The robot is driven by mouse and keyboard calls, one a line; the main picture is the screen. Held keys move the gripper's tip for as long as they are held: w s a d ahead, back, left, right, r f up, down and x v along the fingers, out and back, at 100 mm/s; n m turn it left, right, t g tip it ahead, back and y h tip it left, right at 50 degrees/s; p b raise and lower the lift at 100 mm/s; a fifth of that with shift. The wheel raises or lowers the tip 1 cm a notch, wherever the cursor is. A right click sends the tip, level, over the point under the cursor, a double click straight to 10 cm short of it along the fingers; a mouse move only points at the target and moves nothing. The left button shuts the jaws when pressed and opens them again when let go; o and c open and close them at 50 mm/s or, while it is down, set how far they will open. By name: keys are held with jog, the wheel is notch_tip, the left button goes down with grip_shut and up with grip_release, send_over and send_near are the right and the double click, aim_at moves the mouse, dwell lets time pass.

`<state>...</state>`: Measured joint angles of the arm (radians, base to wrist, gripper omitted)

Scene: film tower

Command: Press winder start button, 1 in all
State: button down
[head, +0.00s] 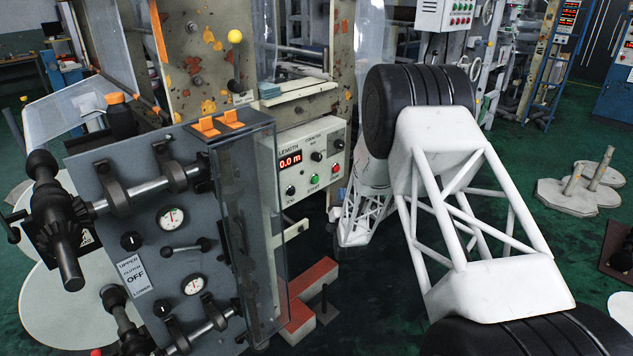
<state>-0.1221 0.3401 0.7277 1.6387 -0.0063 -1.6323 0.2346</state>
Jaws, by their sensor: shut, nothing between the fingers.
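The winder control panel (309,158) is a light box on the machine, left of my arm. It carries a red display (290,161) reading 0.0 m under the word LENGTH. A green button (314,179) sits low on the panel, with a small label beneath that looks like START. A red button (335,168) is to its right, and black knobs are around them. My arm's white lattice link passes just right of the panel and covers none of these buttons. My gripper cannot be made out; the end of the arm is hidden behind my own links.
A grey clutch panel (140,250) with shafts, gauges and a clear guard (258,230) stands in front, left of the control panel. A red-topped block (312,285) is on the floor below. Grey floor plates with posts (580,190) lie at right. Green floor is open between.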

aim_at(315, 179)
jog(key=w+a, duration=0.6)
dwell(0.7)
